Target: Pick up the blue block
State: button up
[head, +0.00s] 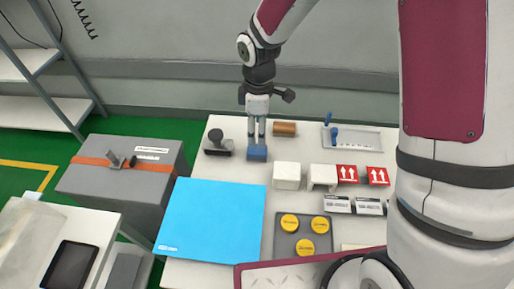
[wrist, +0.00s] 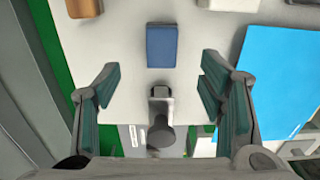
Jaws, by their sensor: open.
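The blue block (head: 257,153) sits on the white table, right of a black-knobbed stamp. My gripper (head: 256,138) is directly above it in the head view, fingers pointing down. The block also shows in the wrist view (wrist: 161,46), upper middle, ahead of the fingers and between their lines.
A cyan mat (head: 212,218) lies in front of the block. White blocks (head: 287,176) stand to its right, with a brown cylinder (head: 284,129) behind. A metal tray (head: 353,139) is farther right. A grey case (head: 125,180) stands left of the table.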

aim_at(257, 149)
notch_tip(257, 149, down, 5)
jog(key=shift+r, duration=0.2)
jog(key=shift+s+a+f+p, duration=0.1)
jog(key=shift+f+p, duration=0.05)
jog(key=shift+f, duration=1.2)
jog(key=shift+a+f+p, duration=0.1)
jog(key=shift+f+p, duration=0.05)
jog(key=shift+f, duration=1.2)
jog(key=c, duration=1.2)
